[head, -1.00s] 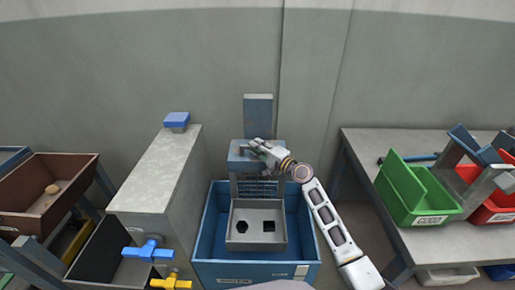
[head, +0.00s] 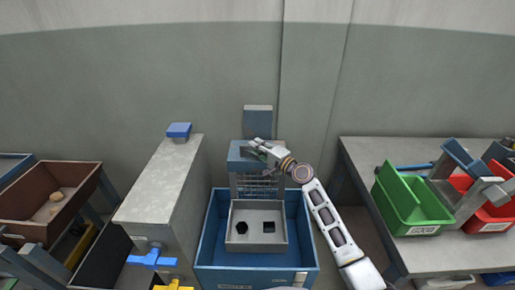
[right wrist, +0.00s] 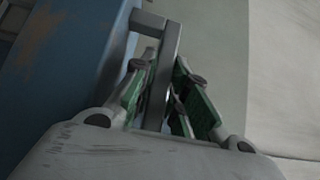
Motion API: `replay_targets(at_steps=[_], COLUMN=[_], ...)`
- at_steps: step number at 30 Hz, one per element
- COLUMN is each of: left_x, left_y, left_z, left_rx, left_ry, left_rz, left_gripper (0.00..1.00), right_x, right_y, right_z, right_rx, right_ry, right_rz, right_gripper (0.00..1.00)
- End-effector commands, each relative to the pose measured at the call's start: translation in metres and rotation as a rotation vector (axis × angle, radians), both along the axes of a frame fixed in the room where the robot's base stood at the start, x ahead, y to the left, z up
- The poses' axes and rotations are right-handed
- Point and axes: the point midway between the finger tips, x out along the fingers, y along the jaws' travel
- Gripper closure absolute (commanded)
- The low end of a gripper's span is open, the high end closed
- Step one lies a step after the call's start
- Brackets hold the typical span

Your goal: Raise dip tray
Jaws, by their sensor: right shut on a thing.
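The dip tray (head: 257,245) is a grey square tray with two dark openings, hanging by a wire rack inside the blue tank (head: 209,252). A blue-grey head block (head: 242,149) sits above it on an upright post. My right gripper (head: 262,147) reaches the top of this block. In the right wrist view my right gripper (right wrist: 164,95) has its green-padded fingers either side of a grey metal handle bar (right wrist: 171,45) and is shut on it. The handle joins the blue block at the left of that view. My left gripper is not in view.
A brown bin (head: 45,205) is at far left. Green (head: 410,203) and red bins (head: 485,210) stand on the right table.

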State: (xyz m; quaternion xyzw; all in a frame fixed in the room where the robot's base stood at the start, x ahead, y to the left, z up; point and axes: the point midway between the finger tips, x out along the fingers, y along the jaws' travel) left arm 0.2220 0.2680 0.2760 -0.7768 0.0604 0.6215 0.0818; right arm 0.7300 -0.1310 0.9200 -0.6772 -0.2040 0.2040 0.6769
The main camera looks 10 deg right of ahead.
Motion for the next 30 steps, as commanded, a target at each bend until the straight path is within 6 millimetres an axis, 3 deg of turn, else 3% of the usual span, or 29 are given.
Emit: replay_targets(at_steps=[17,18,23,30], left_x=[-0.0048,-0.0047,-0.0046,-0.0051], left_y=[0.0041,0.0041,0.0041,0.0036], left_z=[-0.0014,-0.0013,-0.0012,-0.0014], left_rx=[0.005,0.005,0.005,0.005], left_ry=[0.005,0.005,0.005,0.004], left_rz=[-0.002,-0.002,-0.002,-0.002], left_gripper=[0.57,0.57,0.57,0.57], right_x=[0.0012,0.0013,0.0011,0.0004], right_y=[-0.0016,-0.0016,-0.0014,-0.0007], right_z=[0.0108,0.0111,0.0103,0.0064], right_rx=[0.006,0.006,0.005,0.002], right_ry=[-0.011,-0.011,-0.010,-0.003], right_rz=[-0.004,-0.004,-0.004,-0.002], right_gripper=[1.00,0.83,0.62,0.62])
